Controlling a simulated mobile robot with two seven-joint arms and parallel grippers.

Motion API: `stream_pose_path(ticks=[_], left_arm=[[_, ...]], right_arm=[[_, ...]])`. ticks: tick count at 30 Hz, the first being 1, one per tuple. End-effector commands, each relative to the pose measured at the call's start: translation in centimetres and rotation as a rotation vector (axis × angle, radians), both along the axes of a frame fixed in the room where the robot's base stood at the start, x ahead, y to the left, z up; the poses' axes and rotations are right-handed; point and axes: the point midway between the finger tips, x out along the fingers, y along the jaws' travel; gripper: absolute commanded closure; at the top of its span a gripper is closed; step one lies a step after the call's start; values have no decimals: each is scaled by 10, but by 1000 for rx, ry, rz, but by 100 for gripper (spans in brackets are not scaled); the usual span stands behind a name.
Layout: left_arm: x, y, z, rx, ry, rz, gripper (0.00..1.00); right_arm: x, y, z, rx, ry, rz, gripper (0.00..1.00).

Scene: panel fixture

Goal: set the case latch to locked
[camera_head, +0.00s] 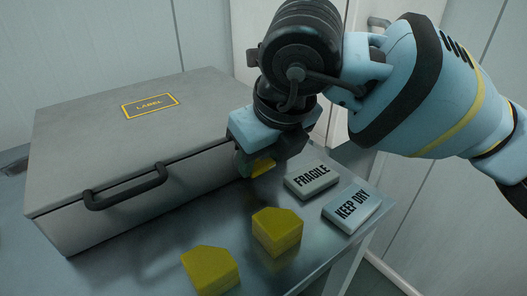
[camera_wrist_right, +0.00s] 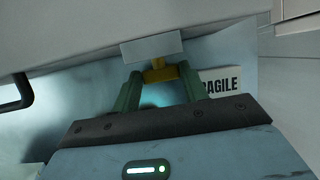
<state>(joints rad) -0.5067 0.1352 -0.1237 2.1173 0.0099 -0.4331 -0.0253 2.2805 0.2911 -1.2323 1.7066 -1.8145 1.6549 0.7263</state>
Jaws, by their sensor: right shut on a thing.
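A grey case (camera_head: 75,125) with a dark handle (camera_head: 125,187) lies closed on the metal table, a yellow-edged label on its lid. Its latch shows in the right wrist view as a pale plate (camera_wrist_right: 152,47) on the case front with a yellow tab (camera_wrist_right: 160,71) below it. My right gripper (camera_wrist_right: 163,80) is at the right part of the case front, its green fingers shut on the yellow tab. In the head view the right gripper (camera_head: 260,168) hides most of the latch; only some yellow shows between the fingers. My left gripper is not in view.
Two yellow blocks (camera_head: 277,232) (camera_head: 210,269) stand on the table (camera_head: 325,240) in front of the case.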

Motion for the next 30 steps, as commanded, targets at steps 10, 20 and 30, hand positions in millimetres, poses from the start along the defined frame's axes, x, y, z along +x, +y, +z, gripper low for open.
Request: stream_pose_path(ticks=[10, 20, 30], left_arm=[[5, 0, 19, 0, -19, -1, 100], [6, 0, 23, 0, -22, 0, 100], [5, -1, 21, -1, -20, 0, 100]], right_arm=[[-5, 6, 2, -188, -139, 4, 79], [-8, 11, -2, -369, -269, 2, 79], [-9, 13, -4, -455, -333, 0, 79]])
